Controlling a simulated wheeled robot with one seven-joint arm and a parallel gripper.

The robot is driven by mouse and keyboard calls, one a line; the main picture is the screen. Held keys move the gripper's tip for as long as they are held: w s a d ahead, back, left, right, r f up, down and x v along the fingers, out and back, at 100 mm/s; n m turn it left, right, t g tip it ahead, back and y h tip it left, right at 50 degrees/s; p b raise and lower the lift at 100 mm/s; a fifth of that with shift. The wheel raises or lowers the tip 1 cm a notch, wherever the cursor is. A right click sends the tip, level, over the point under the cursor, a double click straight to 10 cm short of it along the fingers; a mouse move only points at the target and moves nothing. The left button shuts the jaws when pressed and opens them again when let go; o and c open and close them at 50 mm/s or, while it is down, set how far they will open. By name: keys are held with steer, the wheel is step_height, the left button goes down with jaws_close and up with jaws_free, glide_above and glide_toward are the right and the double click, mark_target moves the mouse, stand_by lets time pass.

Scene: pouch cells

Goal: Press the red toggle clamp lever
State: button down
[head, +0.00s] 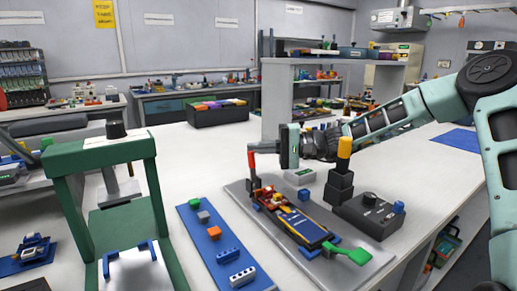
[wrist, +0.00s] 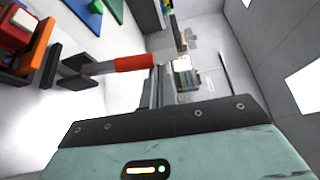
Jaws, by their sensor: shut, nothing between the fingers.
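The red toggle clamp lever (head: 252,162) stands upright on a dark clamp at the back left corner of the grey fixture plate (head: 252,217). In the wrist view the red grip (wrist: 134,63) reaches in from the left, its end close beside my fingers. My gripper (head: 260,146) is shut and empty, pointing left at the top of the red lever. I cannot tell whether the fingers touch it. A pouch-cell-like device with a yellow-edged dark face (head: 301,225) lies on the plate, in front of the clamp.
A blue strip (head: 217,246) with small blocks and a green frame (head: 70,165) stand to the left.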

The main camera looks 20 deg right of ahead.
step_height(320, 180, up, 10)
steer(key=p, duration=0.1)
steer(key=shift+p, duration=0.4)
stand_by(0.5)
